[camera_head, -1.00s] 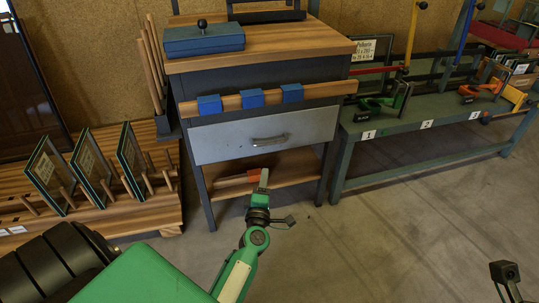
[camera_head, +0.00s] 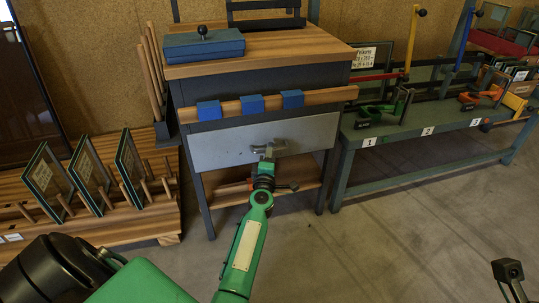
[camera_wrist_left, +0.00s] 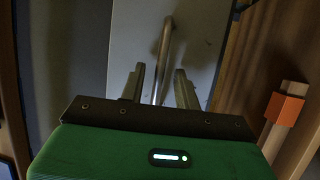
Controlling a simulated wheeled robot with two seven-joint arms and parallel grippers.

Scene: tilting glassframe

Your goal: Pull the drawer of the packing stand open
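The packing stand has a wooden top (camera_head: 290,45) and a grey drawer (camera_head: 222,148), whose front sits in the stand's frame and looks shut. Its metal handle (camera_head: 284,146) is on the middle of the front. My left gripper (camera_head: 268,150) is at the handle, partly covering it in the head view. In the left wrist view the two fingers (camera_wrist_left: 160,88) are apart, with the handle bar (camera_wrist_left: 162,62) running between them. Gaps show between the bar and both fingers.
A rail with blue blocks (camera_head: 248,104) runs above the drawer. An orange-red piece (camera_wrist_left: 284,109) is on the wood beside my gripper in the wrist view. A rack of glass panes (camera_head: 88,172) stands left, a green bench (camera_head: 400,134) right. The floor in front is clear.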

